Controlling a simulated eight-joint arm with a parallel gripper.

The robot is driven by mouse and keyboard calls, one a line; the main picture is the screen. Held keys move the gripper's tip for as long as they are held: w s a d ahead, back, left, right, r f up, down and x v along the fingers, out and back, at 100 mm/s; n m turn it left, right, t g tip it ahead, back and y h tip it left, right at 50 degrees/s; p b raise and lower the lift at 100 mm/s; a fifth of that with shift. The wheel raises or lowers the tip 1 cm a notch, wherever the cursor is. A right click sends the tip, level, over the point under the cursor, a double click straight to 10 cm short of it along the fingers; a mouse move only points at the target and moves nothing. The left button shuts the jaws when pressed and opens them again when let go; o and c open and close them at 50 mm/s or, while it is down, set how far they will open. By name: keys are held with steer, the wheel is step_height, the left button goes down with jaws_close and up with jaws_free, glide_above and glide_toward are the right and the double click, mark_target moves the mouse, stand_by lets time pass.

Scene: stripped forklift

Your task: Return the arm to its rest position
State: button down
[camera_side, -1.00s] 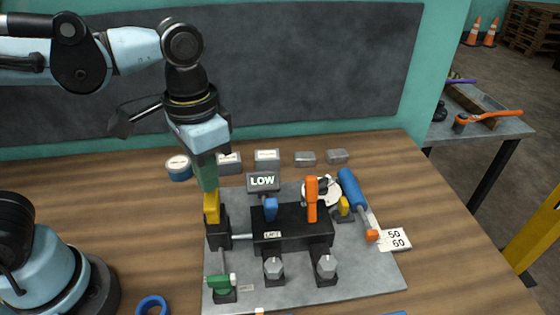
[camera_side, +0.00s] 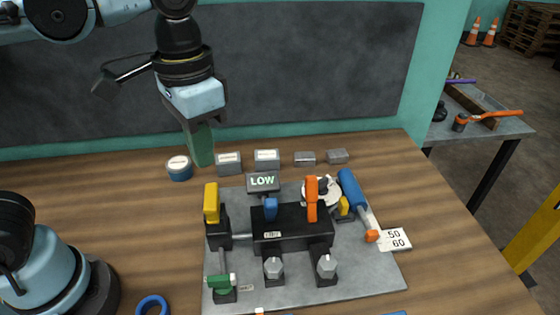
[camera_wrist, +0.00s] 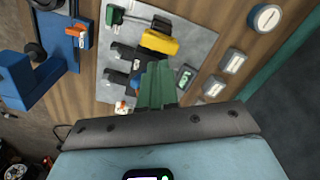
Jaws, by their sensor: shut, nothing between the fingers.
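My gripper (camera_side: 203,160) has green fingers and is shut and empty. In the side view it hangs above the back left of the board, up and clear of the yellow handle (camera_side: 211,203). In the wrist view my gripper (camera_wrist: 157,75) points at the board, and the yellow handle (camera_wrist: 159,42) shows just beyond the fingertips. The grey board (camera_side: 375,275) carries a black block (camera_side: 290,235), a blue knob (camera_side: 270,208), an upright orange lever (camera_side: 311,200), a green handle (camera_side: 221,281) and a small sign reading LOW (camera_side: 263,181).
A blue round container (camera_side: 179,170) and several small grey boxes (camera_side: 267,159) stand along the back of the wooden table (camera_side: 460,240). A blue-and-orange tool (camera_side: 355,195) lies at the board's right, by a card reading 50 60 (camera_side: 396,239). A dark wall panel stands behind.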

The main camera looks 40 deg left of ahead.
steer(key=w+a+f+n+t, duration=0.3)
steer(key=a+f+t, duration=0.4)
steer(key=a, duration=0.4)
steer(key=shift+w, duration=0.4)
